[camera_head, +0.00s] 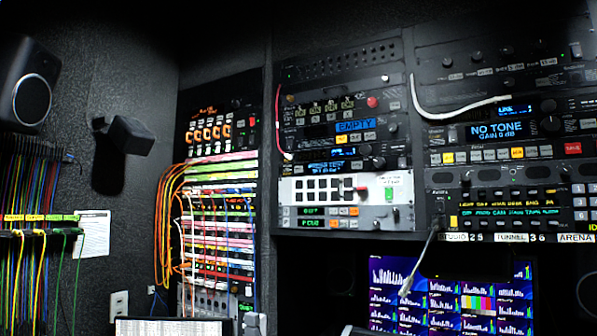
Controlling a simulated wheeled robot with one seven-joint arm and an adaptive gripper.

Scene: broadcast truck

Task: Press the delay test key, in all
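The equipment rack fills the middle and right of the view. A pale-faced unit (290,190) in the middle bay has a dark block of small keys, a green-lit key (389,193) and a red part. Above it, a black unit's blue display (355,125) reads EMPTY. In the right bay a display (495,131) reads NO TONE, GAIN 0 dB, with a row of white, yellow and red keys (517,153) below it. Labels are too small to tell which key is the delay test key. My gripper is not in view.
A patch bay (215,205) with many coloured cables stands left of the units. A white cable (462,108) loops across the right bay, and a grey cable (424,262) hangs before the monitor (470,300). A speaker (30,88) and a dark block-shaped thing (122,137) are at left.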

